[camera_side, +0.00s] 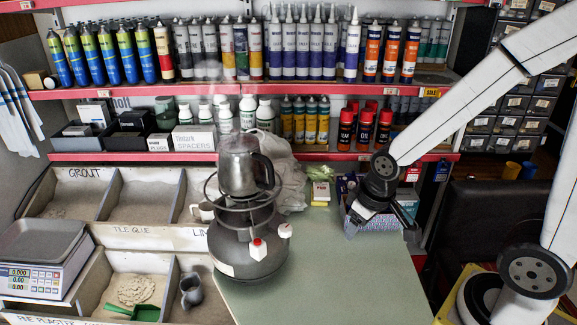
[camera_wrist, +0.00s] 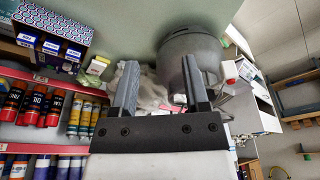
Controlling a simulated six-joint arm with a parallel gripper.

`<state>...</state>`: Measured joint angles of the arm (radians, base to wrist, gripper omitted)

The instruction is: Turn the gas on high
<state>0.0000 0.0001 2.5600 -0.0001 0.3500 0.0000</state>
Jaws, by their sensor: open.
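A dark grey gas bottle (camera_side: 248,256) stands on the pale green worktop in the side view. A ring burner on its top carries a steel jug (camera_side: 242,168) with a dark handle. A white knob with a red mark (camera_side: 258,248) is on its front, and another white knob (camera_side: 284,231) is at its right. My gripper (camera_side: 403,217) is open and empty, right of the bottle and apart from it. In the wrist view my gripper (camera_wrist: 159,65) has its fingers spread, with the bottle (camera_wrist: 190,48) beyond them. A white and red knob (camera_wrist: 230,72) shows right of the fingers.
The green worktop (camera_side: 350,280) is clear between bottle and arm. A patterned box (camera_side: 365,225) stands behind my gripper. A crumpled white bag (camera_side: 288,170) lies behind the bottle. Troughs (camera_side: 130,205) and a scale (camera_side: 45,255) are at left; shelves of tubes and cans run behind.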

